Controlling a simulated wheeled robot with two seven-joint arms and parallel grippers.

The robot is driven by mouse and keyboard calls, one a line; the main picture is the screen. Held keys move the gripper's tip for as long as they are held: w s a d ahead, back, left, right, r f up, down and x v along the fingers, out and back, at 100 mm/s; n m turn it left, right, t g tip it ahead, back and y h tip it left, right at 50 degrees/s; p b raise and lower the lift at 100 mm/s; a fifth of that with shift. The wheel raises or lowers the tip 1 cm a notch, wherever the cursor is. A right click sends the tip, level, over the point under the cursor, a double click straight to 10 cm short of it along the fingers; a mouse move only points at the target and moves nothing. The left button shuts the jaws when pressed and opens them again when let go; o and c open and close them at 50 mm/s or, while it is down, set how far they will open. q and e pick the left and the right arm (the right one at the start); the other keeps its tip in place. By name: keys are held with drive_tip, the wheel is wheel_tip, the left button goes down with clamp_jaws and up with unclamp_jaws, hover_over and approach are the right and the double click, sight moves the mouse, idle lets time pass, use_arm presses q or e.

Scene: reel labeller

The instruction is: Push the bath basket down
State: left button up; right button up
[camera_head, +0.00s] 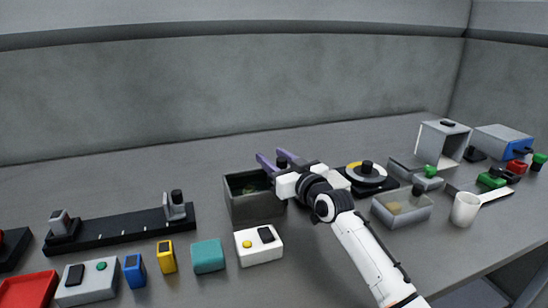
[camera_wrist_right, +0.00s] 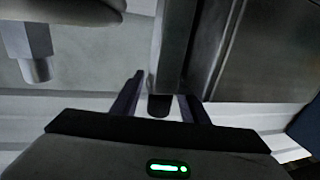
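The bath is a dark open-topped box (camera_head: 254,207) in the middle of the table in the head view. A dark greenish interior shows inside it; the basket itself is mostly hidden. A black knob (camera_head: 282,158) stands above its right part, probably the basket's handle. My right gripper (camera_head: 270,161), with purple fingers, is over the bath at the knob. In the right wrist view my fingers (camera_wrist_right: 163,98) are apart, with a dark rounded end (camera_wrist_right: 159,105) between them and gaps beside it. I cannot tell whether it touches a finger. My left gripper is not in view.
A white box with a black switch and yellow button (camera_head: 259,246) stands in front of the bath. A teal block (camera_head: 208,257) is beside it. A black rail (camera_head: 120,229) lies left.

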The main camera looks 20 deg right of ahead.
sight(285, 166)
drive_tip(key=shift+r, duration=0.1)
drive_tip(key=v, duration=1)
drive_tip(key=shift+s+d+p, duration=0.1)
drive_tip(key=shift+p, duration=0.2)
